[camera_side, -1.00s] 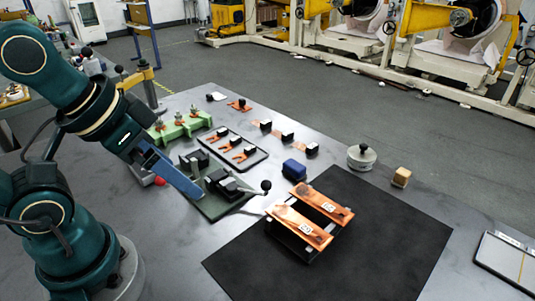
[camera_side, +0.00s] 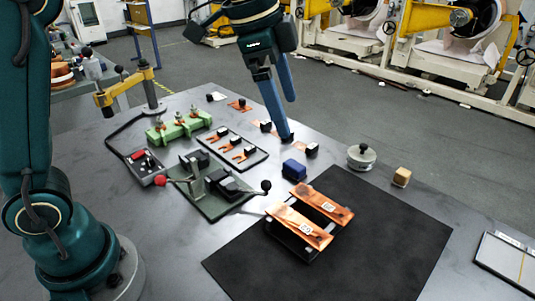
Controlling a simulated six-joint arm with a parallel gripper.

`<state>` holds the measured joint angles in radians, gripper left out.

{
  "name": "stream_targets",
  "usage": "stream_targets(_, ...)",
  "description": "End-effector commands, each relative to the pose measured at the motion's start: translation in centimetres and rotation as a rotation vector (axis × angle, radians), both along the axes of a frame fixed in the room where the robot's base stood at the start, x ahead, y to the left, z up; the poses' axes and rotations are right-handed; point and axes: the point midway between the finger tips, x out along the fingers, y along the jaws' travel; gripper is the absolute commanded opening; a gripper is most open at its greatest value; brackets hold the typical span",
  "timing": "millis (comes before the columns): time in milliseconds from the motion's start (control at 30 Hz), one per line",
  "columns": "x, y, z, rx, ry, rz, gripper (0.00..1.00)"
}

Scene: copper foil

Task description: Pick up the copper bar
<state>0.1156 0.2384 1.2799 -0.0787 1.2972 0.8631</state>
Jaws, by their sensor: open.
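Two flat copper bars with printed tags lie side by side on a dark stand on the black mat (camera_side: 390,235): a nearer one (camera_side: 289,216) and a farther one (camera_side: 331,207). My gripper (camera_side: 288,118) is open and points down behind them, apart from both. Its nearer fingertip is in line with a row of small copper pieces with black blocks, over the middle piece and hiding part of it. The row's right piece (camera_side: 311,151) and left piece (camera_side: 265,126) show on either side. I cannot tell if the fingertip touches anything. Nothing shows between the fingers.
A blue block (camera_side: 294,169) stands between the row and the bars. A round grey weight (camera_side: 361,157) and a wooden cube (camera_side: 401,177) are to the right. A black tray (camera_side: 262,156) of copper pieces, a lever clamp (camera_side: 215,192) and a green fixture (camera_side: 178,128) are left.

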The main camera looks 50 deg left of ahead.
Motion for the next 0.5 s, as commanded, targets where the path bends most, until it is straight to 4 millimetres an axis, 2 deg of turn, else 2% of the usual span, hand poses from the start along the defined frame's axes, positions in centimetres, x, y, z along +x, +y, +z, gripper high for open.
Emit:
stream_targets(33,1.1,-0.6,-1.1,0.007,0.024,-0.040,0.95)
stream_targets(200,4.0,-2.6,-4.9,0.025,0.091,-0.152,0.95)
stream_targets(333,5.2,-3.8,-8.3,0.030,0.144,-0.195,0.95)
stream_targets(500,5.4,-4.7,-11.9,0.037,0.211,-0.213,0.95)
